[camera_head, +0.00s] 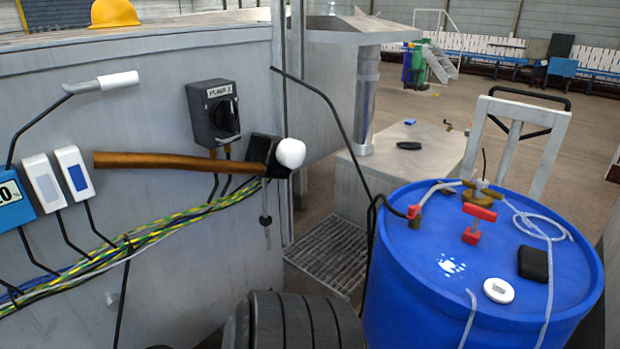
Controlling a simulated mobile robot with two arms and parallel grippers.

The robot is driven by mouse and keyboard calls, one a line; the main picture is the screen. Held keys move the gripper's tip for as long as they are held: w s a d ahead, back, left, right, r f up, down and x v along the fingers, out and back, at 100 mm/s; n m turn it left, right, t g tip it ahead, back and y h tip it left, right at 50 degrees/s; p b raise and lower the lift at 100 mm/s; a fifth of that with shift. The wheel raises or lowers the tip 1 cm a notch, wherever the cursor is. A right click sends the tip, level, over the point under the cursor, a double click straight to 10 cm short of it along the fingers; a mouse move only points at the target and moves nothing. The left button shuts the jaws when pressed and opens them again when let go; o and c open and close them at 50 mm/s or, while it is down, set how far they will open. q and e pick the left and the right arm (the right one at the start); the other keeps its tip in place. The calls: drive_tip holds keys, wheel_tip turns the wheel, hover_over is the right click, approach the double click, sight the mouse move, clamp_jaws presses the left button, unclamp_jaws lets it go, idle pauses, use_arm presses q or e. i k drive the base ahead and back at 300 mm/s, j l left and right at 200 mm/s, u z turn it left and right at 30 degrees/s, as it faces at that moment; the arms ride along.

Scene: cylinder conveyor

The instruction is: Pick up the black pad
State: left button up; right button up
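A small black pad (533,263) with rounded corners lies flat on the top of a blue barrel (410,290), near the right side of the lid. A thin pale hose runs down across the lid close to the pad and passes at or beside its right edge. A round white disc (498,290) lies to the left of the pad and nearer to me. Neither of my grippers can be made out in this view, and nothing is seen touching the pad.
A red valve handle (479,212), fittings and pale hoses stand on the lid. A hand truck frame (548,140) rises behind the barrel. A grey wall with a hammer (180,162), switch box (213,113) and cables fills the left. A dark ribbed object (290,322) is at bottom centre.

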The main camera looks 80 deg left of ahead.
sight(533, 265)
drive_tip(key=u, duration=1.2)
